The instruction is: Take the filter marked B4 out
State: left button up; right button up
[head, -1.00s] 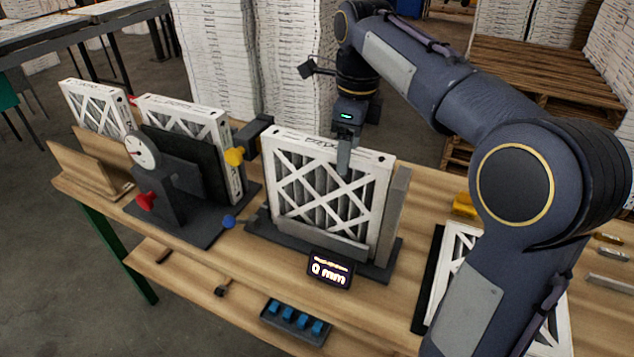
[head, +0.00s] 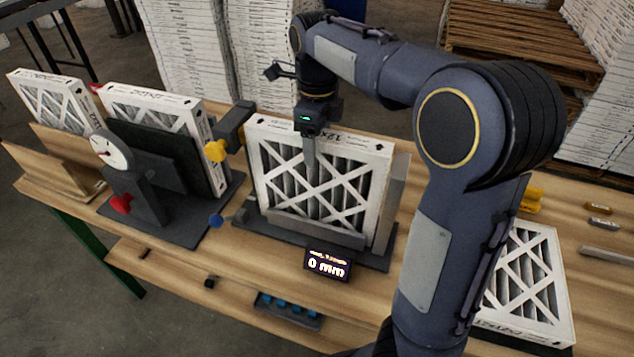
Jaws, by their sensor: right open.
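Several white-framed pleated filters stand or lie on the wooden bench. One filter (head: 345,190) stands upright in a dark holder (head: 378,258) at the centre. My right gripper (head: 310,150) is open at this filter's top edge, with one finger in front of its face. The other finger is hidden, and I cannot tell whether it touches. Two more filters stand at the left, one in the gauge stand (head: 178,110) and one at the far left (head: 50,100). Another filter (head: 530,285) lies flat at the right. I cannot read a B4 mark on any. My left gripper is out of view.
A dial gauge (head: 110,150) with red, yellow and blue knobs stands left of the centre holder. A display (head: 328,264) reading 0 mm sits in front. Yellow blocks (head: 532,198) and metal bars lie at the right. My right arm covers part of the bench.

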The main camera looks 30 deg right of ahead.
grip_shut()
dwell(0.5)
jog(key=shift+r, duration=0.1)
jog(key=shift+r, duration=0.5)
notch_tip(320, 180, up, 6)
jog(key=shift+w+f, duration=0.1)
jog(key=s+a+b, duration=0.5)
jog(key=s+a, duration=0.7)
jog(key=a, duration=0.1)
jog(key=shift+a+b, duration=0.3)
jog(key=shift+a, duration=0.05)
jog(key=shift+w, duration=0.1)
